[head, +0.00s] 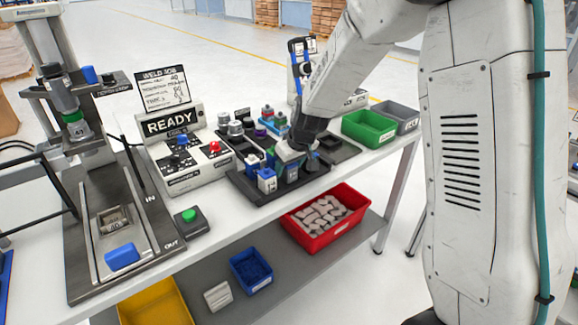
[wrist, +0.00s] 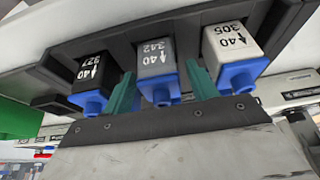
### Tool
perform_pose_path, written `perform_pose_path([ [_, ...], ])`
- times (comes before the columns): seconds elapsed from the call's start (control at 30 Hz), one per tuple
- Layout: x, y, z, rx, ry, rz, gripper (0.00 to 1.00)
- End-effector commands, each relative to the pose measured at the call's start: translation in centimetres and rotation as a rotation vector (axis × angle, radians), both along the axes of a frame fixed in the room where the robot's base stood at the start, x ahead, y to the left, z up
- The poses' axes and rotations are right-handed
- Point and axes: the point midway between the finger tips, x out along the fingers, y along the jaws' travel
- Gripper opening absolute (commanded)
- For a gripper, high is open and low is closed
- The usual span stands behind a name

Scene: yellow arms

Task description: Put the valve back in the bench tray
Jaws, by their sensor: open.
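The black bench tray (head: 262,197) holds several blocky valves with blue ends, and my gripper is over it. In the wrist view, the grey valve marked 40 342 (wrist: 154,60) stands between my gripper's two green fingers (wrist: 162,92), with gaps showing beside it. A black valve marked 40 327 (wrist: 94,78) is outside the left finger. A white valve marked 40 305 (wrist: 232,48) is outside the right finger and also shows in the head view (head: 267,180). My gripper is open. The arm hides part of the tray in the head view.
A READY control box (head: 172,140) and a press fixture (head: 115,225) stand left of the tray. A green bin (head: 368,130) and a grey bin (head: 400,116) are to the right. A red bin (head: 325,222) sits on the shelf below.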

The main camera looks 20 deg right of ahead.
Motion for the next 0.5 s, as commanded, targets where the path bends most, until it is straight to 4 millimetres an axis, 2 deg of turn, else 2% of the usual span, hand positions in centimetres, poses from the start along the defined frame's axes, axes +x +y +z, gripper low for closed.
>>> perform_pose_path([
  [0.17, -0.6, -0.3, 2.2, 0.001, -0.006, -0.001, 0.58],
  [0.5, -3.3, -1.1, 8.7, -0.001, -0.004, -0.001, 0.58],
])
